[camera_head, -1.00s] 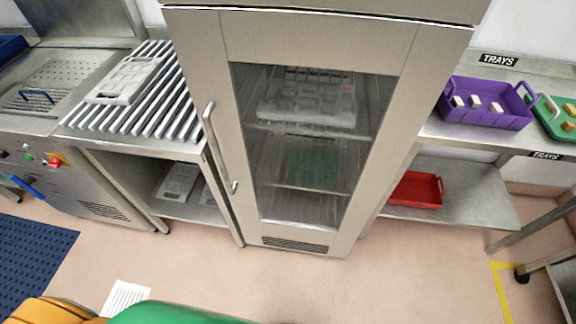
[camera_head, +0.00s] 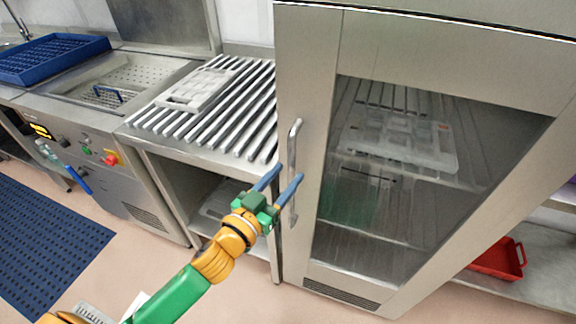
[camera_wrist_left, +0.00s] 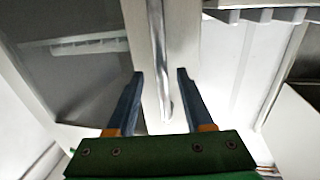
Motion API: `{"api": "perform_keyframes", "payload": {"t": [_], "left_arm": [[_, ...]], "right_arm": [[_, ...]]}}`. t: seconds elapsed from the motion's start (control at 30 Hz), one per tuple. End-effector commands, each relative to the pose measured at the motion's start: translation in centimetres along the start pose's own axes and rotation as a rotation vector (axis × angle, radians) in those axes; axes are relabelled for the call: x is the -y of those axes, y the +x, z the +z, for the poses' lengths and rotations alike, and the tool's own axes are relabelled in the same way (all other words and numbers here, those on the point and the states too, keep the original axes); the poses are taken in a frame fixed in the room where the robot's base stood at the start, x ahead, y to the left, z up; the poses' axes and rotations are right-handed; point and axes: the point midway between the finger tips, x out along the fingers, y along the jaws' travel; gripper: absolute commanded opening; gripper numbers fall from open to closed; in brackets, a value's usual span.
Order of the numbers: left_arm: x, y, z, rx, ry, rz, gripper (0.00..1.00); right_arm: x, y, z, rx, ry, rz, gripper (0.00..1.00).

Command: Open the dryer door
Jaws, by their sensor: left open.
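The dryer (camera_head: 310,60) is a tall steel cabinet with a glass door (camera_head: 400,190) that is closed. Its vertical bar handle (camera_head: 293,165) is on the door's left side. My left gripper (camera_head: 282,180) is open, its two blue fingers pointing at the lower part of the handle. In the left wrist view the handle (camera_wrist_left: 158,60) runs down between the spread fingers (camera_wrist_left: 160,75), and no contact can be made out. The right gripper is not in view.
Left of the dryer stands a slatted roller table (camera_head: 215,100) with a grey mould tray (camera_head: 197,90). A sink unit (camera_head: 130,80) with a blue rack (camera_head: 50,58) is further left. A red tray (camera_head: 500,258) lies on a low shelf at right. A blue mat (camera_head: 45,245) covers floor at left.

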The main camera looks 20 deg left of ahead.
Motion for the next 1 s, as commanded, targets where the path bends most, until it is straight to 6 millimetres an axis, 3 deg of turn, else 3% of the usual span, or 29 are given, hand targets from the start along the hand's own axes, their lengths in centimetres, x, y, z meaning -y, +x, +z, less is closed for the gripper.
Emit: {"api": "perform_keyframes", "payload": {"t": [0.2, 0.5, 0.57, 0.7, 1.0], "left_arm": [[0.0, 2.8, -0.1, 0.001, -0.001, 0.000, 0.52], [0.0, 3.2, 0.1, 0.002, -0.001, 0.000, 0.52], [0.0, 3.2, 0.1, 0.002, -0.001, 0.000, 0.39], [0.0, 3.2, 0.1, 0.002, -0.001, 0.000, 0.01], [0.0, 3.2, 0.1, 0.002, -0.001, 0.000, 0.00]], "right_arm": [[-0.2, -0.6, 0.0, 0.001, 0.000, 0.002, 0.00], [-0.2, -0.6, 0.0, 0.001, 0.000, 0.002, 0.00], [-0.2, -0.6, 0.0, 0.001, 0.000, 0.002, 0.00], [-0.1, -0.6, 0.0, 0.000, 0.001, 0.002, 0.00], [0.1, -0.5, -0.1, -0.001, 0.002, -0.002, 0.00]]}}
